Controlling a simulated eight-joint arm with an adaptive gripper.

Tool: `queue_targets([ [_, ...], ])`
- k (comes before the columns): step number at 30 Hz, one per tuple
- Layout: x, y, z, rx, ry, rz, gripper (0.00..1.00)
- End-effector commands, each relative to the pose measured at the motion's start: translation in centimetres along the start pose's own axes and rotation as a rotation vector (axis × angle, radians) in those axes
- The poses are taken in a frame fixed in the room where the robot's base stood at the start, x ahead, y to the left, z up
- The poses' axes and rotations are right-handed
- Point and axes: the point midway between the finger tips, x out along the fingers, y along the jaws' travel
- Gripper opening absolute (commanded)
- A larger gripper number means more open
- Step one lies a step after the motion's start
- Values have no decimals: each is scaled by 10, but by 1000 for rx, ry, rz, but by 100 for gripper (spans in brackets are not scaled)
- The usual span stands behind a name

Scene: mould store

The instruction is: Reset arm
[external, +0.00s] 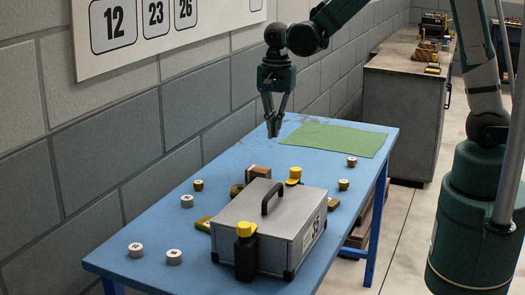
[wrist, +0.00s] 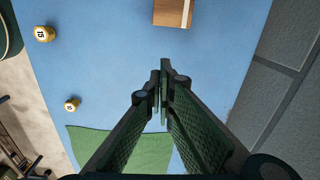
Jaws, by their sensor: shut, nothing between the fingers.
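My gripper (external: 274,128) hangs pointing down above the far half of the blue table (external: 160,215). In the wrist view its fingertips (wrist: 161,84) meet, with nothing between them. The gripper is apart from the objects on the table. A green mat (external: 337,138) lies flat at the far end of the table; part of it also shows below and between the fingers in the wrist view (wrist: 90,146).
A grey case (external: 240,220) with a black handle stands at the near end. A black bottle with a yellow cap (external: 245,255) stands before it. Several round numbered weights (external: 174,257) and a wooden block (external: 257,173) lie around. A block wall runs along the left; a cabinet (external: 405,105) stands behind.

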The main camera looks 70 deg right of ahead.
Motion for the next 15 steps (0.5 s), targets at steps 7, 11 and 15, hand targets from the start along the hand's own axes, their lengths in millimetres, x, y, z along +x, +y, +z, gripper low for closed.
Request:
queue_targets([
  [7, -32, 19, 6, -131, 9, -52, 0],
  [11, -49, 30, 9, -211, 18, -83, 0],
  [15, -67, 43, 13, -296, 30, -115, 0],
])
